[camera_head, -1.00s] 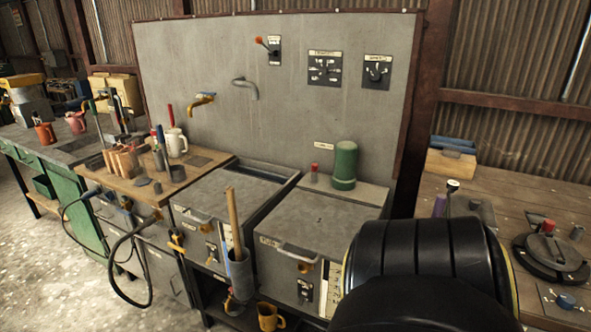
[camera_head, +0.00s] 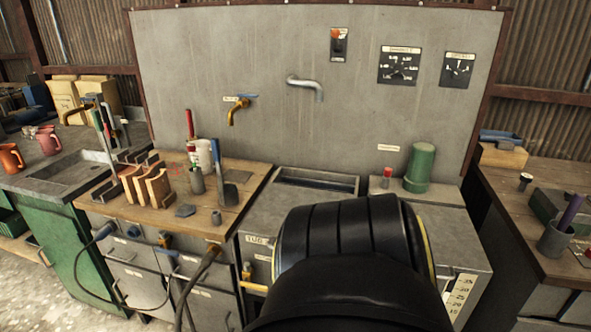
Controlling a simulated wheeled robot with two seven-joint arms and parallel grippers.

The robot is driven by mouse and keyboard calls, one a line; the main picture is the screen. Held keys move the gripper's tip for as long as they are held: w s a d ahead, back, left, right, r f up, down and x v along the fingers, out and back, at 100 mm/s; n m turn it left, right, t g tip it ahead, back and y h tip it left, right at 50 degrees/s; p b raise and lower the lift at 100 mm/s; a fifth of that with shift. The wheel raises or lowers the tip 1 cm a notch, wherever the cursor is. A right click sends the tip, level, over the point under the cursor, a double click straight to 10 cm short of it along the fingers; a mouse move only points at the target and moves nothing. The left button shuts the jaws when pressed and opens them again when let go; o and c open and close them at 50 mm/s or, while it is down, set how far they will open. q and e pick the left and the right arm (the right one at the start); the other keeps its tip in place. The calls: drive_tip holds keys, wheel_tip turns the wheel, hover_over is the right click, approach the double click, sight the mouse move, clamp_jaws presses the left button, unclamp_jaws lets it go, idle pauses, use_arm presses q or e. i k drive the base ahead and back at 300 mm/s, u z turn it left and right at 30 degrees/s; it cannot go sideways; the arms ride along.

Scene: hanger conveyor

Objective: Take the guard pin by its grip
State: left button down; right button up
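I cannot tell for certain which object is the guard pin. A small red-topped piece (camera_head: 387,177) stands on the grey cabinet top, just left of a green cylinder (camera_head: 420,167). Whether it is the pin is unclear. Neither of my grippers shows. A big black ribbed part, likely my own arm, fills the lower middle and hides the front of the grey cabinet.
A wooden-topped bench (camera_head: 250,180) at left holds wooden blocks (camera_head: 157,188) and tools. A wall panel (camera_head: 300,130) carries a yellow tap (camera_head: 238,110), a grey spout (camera_head: 306,86), a red-handled switch (camera_head: 339,44) and dials. A purple-handled tool (camera_head: 571,212) stands in a cup on the right bench.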

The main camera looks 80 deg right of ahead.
sight(388, 172)
drive_tip(key=i, duration=0.2)
drive_tip(key=z, duration=1.05)
